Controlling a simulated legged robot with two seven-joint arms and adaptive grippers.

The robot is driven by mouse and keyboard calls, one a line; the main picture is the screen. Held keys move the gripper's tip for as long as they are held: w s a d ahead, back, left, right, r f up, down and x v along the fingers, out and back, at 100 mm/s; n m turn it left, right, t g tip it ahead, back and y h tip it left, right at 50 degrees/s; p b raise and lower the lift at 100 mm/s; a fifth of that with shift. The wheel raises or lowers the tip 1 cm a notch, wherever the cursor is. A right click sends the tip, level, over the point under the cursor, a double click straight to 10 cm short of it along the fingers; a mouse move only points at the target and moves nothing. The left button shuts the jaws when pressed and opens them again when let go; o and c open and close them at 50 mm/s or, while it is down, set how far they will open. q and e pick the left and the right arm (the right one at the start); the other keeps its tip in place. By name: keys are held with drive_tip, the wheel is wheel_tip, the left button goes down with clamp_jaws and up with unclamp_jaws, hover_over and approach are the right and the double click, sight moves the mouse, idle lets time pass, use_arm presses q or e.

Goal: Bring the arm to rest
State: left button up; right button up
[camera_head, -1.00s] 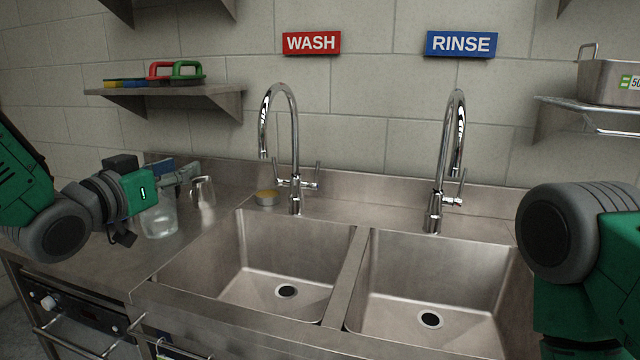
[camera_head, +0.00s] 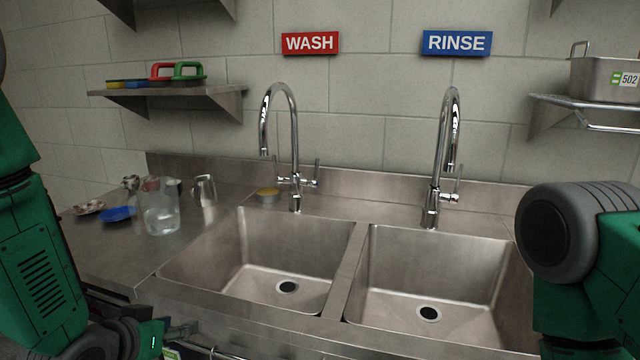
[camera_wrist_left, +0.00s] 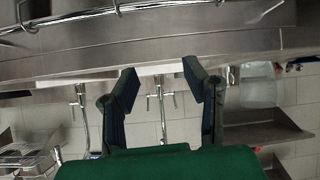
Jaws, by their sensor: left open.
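My left arm comes in from the left in the head view, and its gripper (camera_head: 182,330) is low at the front edge of the counter, before the wash sink. In the left wrist view the left gripper (camera_wrist_left: 160,80) has its two fingers apart, with nothing between them. That view is upside down and shows the counter edge and taps beyond the fingers. My right arm stands at the right edge of the head view; its gripper is out of the picture.
The wash sink (camera_head: 278,262) and rinse sink (camera_head: 436,275) are empty. A shelf (camera_head: 170,92) holds brushes; a rack (camera_head: 590,112) bears a metal pan (camera_head: 604,82).

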use_arm(q)
drive_tip(key=s+f+g+y, duration=0.1)
drive_tip(key=s+f+g, duration=0.2)
drive_tip(key=s+f, duration=0.4)
drive_tip(key=s+a+f+g, duration=0.1)
drive_tip(key=s+f+g, duration=0.3)
drive_tip(key=s, duration=1)
drive_tip(key=s+a+f+n+g+y, duration=0.1)
drive_tip(key=s+f+g, duration=0.2)
drive_tip(key=s+f, duration=0.7)
drive_tip(key=shift+s+f+y, duration=0.15)
drive_tip(key=shift+f+y, duration=0.15)
drive_tip(key=shift+f, duration=0.15)
drive_tip(key=shift+a, duration=0.1)
